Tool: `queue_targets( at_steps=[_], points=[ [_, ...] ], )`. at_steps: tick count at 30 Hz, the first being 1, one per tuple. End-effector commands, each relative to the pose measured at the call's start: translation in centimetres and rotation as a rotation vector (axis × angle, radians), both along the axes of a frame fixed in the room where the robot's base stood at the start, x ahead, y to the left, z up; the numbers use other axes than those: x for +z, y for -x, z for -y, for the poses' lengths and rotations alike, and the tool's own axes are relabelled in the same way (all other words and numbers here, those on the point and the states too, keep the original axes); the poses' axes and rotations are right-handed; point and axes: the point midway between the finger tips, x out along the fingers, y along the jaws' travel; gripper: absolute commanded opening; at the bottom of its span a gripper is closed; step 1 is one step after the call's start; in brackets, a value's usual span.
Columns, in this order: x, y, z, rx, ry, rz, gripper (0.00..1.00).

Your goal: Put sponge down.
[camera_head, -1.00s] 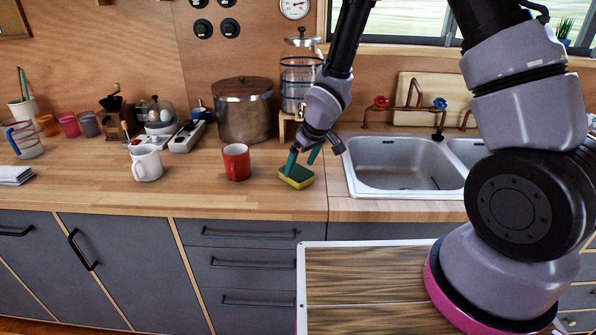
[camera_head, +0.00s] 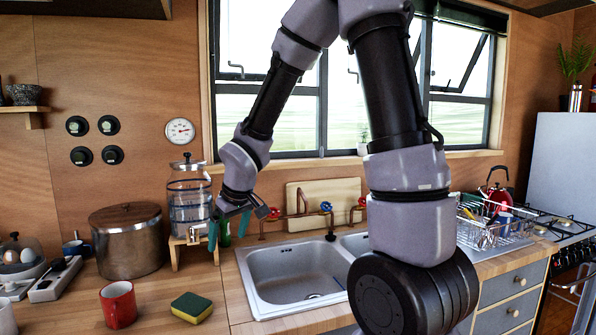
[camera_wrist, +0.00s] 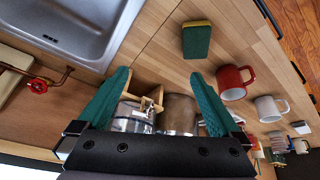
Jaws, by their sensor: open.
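The sponge (camera_head: 192,307), green on top and yellow below, lies flat on the wooden counter, left of the sink (camera_head: 292,275) and right of the red mug (camera_head: 118,304). In the wrist view the sponge (camera_wrist: 196,40) lies on the counter beyond the fingertips, apart from them. My gripper (camera_head: 218,232) is raised above the counter, in front of the glass water dispenser. Its two green fingers are spread apart in the wrist view (camera_wrist: 162,78), with nothing held between them.
A large metal pot (camera_head: 128,243) and the water dispenser (camera_head: 190,203) stand behind the sponge. A white mug (camera_wrist: 270,108) is beyond the red mug. A dish rack (camera_head: 494,226) stands right of the sink. Bare counter surrounds the sponge.

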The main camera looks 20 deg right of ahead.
Motion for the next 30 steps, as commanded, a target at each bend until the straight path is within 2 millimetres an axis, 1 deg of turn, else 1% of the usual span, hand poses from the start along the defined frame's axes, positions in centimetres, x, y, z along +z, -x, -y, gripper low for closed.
queue_targets(
  at_steps=[1, 4, 6, 8, 9, 13, 15, 18, 21, 25, 30],
  points=[
    [2.8, 0.3, 2.2, -0.080, -0.005, 0.026, 1.00],
    [7.0, 1.7, 5.7, -0.225, -0.028, 0.048, 1.00],
    [9.6, 3.2, 7.9, -0.325, -0.058, 0.058, 1.00],
    [11.7, 4.7, 9.6, -0.405, -0.093, 0.066, 1.00],
    [13.0, 5.9, 10.6, -0.456, -0.119, 0.071, 1.00],
    [16.5, 9.9, 12.9, -0.602, -0.227, 0.079, 1.00],
    [17.9, 11.9, 13.6, -0.660, -0.288, 0.079, 1.00],
    [19.3, 14.3, 14.2, -0.718, -0.365, 0.078, 1.00],
    [20.1, 15.9, 14.4, -0.751, -0.417, 0.075, 1.00],
    [20.4, 16.7, 14.4, -0.766, -0.446, 0.071, 1.00],
    [20.4, 16.8, 14.4, -0.767, -0.448, 0.070, 1.00]
  ],
)
